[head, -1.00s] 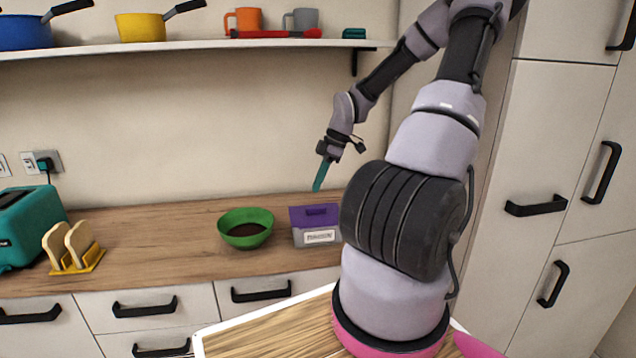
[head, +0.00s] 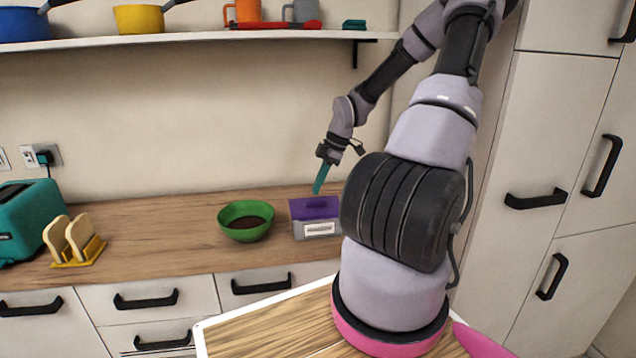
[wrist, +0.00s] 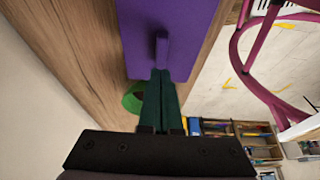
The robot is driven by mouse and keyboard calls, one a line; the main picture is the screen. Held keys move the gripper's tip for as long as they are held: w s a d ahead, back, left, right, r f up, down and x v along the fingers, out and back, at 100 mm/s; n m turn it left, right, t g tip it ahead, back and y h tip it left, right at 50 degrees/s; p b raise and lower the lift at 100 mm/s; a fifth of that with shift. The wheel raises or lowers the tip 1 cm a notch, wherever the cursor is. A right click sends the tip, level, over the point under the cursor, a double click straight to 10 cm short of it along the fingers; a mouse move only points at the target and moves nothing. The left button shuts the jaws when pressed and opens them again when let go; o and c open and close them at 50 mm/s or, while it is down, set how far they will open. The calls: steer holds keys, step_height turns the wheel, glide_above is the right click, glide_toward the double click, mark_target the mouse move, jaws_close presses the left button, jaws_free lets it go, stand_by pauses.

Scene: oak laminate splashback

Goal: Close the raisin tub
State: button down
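The raisin tub (head: 318,231) is a grey box with a white label. It stands on the wooden counter, right of the green bowl. Its purple lid (head: 315,208) lies over the top in the head view; I cannot tell whether it is fully down. In the wrist view the lid (wrist: 175,25) fills the upper middle, with a raised purple ridge at my fingertips. My gripper (head: 317,191) points down just above the tub. Its dark green fingers (wrist: 162,73) are together with nothing between them. Whether they touch the ridge is unclear.
The green bowl (head: 245,222) with dark contents stands close left of the tub. A toast rack (head: 76,240) and teal toaster (head: 28,220) are further left. A shelf (head: 200,40) with pots and mugs runs above. The counter between rack and bowl is clear.

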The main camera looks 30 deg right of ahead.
steer(key=shift+f, duration=1.05)
step_height(320, 180, up, 7)
stand_by(1.0)
stand_by(0.5)
